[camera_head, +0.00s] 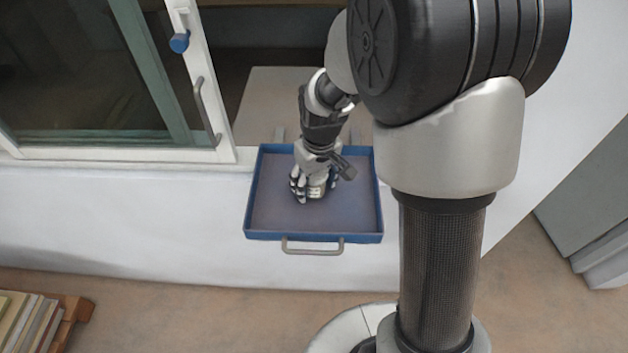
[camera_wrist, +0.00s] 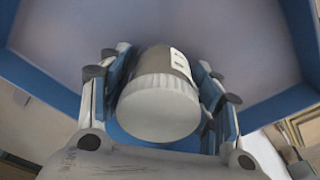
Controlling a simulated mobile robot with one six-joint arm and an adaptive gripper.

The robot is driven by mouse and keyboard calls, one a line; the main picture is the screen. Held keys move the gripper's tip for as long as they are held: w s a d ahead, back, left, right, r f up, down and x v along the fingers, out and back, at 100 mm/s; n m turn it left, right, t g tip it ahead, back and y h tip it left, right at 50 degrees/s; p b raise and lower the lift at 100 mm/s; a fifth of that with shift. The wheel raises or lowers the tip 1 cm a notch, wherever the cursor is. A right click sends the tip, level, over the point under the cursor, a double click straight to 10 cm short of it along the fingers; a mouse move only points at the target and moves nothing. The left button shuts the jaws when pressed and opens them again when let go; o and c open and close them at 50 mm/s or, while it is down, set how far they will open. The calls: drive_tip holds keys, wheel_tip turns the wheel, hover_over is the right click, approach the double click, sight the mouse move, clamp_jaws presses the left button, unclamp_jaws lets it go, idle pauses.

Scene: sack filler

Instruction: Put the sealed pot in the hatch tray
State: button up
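In the head view the pot (camera_head: 317,191) shows below my gripper (camera_head: 315,185), over the middle of the hatch tray (camera_head: 313,237). The tray is blue-rimmed with a grey floor, and it also shows in the wrist view (camera_wrist: 42,78). The pot is at or just above the tray floor; I cannot tell whether it touches.
A grey handle (camera_head: 313,249) sticks out at the tray's front. A window frame (camera_head: 205,80) with a blue knob (camera_head: 179,42) stands at left. A wooden crate of books (camera_head: 35,325) is at lower left. The tray floor around the pot is clear.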

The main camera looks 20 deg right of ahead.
drive_tip(key=shift+o, duration=0.9)
drive_tip(key=shift+r, duration=0.3)
drive_tip(key=r+p, duration=0.1)
drive_tip(key=r, duration=0.2)
drive_tip(key=r+p, duration=0.1)
drive_tip(key=r, duration=0.3)
drive_tip(key=s+r+p, duration=0.1)
drive_tip(key=r, duration=0.2)
drive_tip(key=shift+s+d+r, duration=0.1)
drive_tip(key=shift+d+r, duration=0.05)
drive_tip(key=shift+r, duration=0.1)
drive_tip(key=shift+s+r, duration=0.2)
drive_tip(key=shift+r, duration=0.5)
drive_tip(key=s+r+m+t, duration=0.1)
drive_tip(key=s+r, duration=0.3)
drive_tip(key=s, duration=0.6)
drive_tip(key=s+r+m+t, duration=0.2)
drive_tip(key=s+r, duration=0.3)
drive_tip(key=s, duration=0.5)
drive_tip(key=shift+s, duration=0.2)
drive_tip(key=shift+f, duration=0.1)
